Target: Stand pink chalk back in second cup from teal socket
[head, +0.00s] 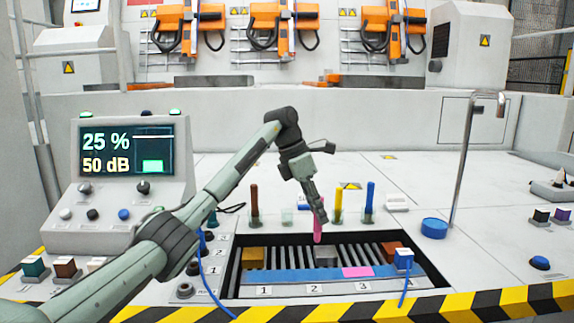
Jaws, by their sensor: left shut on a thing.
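My left gripper (320,216) is shut on the pink chalk (318,233) and holds it upright, pointing down, over the back edge of the recessed tray. A row of clear cups stands behind the tray. The leftmost cup holds a brown chalk (254,199). The second cup from the left (287,216) looks empty and is left of my gripper. Farther right, cups hold a yellow chalk (339,200) and a blue chalk (370,196). A teal block (35,267) sits at the far left of the console; any socket under it is hard to make out. My right gripper is out of view.
The recessed tray (425,280) holds rollers, a blue strip and several blocks. A hooked metal post (468,160) rises at right beside a round blue cap (434,226). A display console (128,150) stands at left.

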